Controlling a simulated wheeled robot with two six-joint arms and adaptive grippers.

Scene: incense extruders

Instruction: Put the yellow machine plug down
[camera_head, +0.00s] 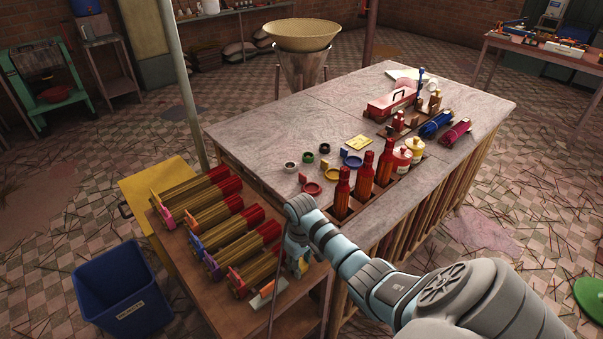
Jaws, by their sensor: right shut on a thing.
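My right arm comes in from the lower right, and its gripper (298,256) points down beside the front left corner of the grey worktable. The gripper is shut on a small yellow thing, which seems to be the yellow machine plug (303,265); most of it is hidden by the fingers. It is over or near the right edge of the low wooden bench (225,312); I cannot tell whether it touches anything. My left gripper is not in view.
Bundles of red-tipped sticks (240,240) lie in rows on the bench. The worktable (300,120) holds red bottles (364,177), coloured rings (332,174), small cups (291,167) and a red machine (390,103). A blue bin (120,285) stands at the lower left.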

